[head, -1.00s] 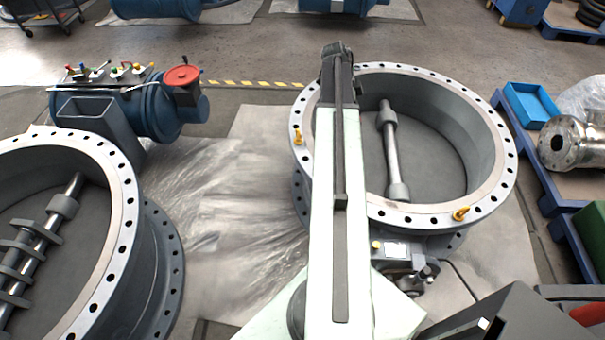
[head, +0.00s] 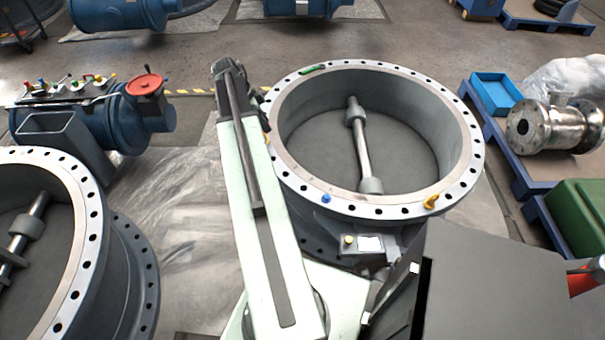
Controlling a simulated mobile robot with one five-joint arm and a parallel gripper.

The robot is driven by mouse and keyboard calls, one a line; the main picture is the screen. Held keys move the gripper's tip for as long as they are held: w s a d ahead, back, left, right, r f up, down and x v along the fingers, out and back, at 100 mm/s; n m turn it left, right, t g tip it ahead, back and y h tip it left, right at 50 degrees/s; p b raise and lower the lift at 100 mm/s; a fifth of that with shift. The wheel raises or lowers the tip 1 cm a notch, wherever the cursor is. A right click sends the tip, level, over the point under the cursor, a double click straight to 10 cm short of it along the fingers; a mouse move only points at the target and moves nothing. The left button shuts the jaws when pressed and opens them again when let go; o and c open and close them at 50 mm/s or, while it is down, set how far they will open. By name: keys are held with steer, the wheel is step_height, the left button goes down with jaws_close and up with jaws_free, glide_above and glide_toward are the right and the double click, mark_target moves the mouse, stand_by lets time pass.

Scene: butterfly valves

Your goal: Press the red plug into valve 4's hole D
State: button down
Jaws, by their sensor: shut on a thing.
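A large round valve (head: 463,196) lies on its back right of centre, its pale flange ring drilled with many holes. I cannot read a number or hole letter on it. A blue plug (head: 326,198) sits on the near flange, and a green piece (head: 313,70) lies on the far left flange. I cannot make out the red plug. My pale arm reaches forward past the valve's left rim and covers part of it. Its dark far end is in sight, but my gripper is not visible. A second valve (head: 88,205) stands at the left, cut off by the frame.
Blue pallets with a blue tray (head: 497,93), a steel fitting (head: 552,128) and a green box (head: 580,215) line the right.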

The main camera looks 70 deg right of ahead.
steer(key=s+f+b, duration=0.5)
steer(key=f+b, duration=0.2)
steer(key=f, duration=0.1)
steer(key=s+a+f+b, duration=0.1)
steer(key=s+f+b, duration=0.3)
steer(key=f+b, duration=0.3)
steer(key=s+a+f+b, duration=0.1)
steer(key=s+f+b, duration=0.4)
steer(key=f+b, duration=0.2)
steer(key=shift+a+x, duration=0.2)
steer(key=shift+x, duration=0.8)
steer(key=shift+s+f, duration=0.15)
steer(key=shift+f, duration=0.05)
steer(key=shift+f+b, duration=0.5)
steer(key=shift+b, duration=0.2)
steer(key=shift+f+b, duration=0.3)
steer(key=shift+f, duration=0.25)
steer(key=shift+c, duration=2.2)
jaws_free()
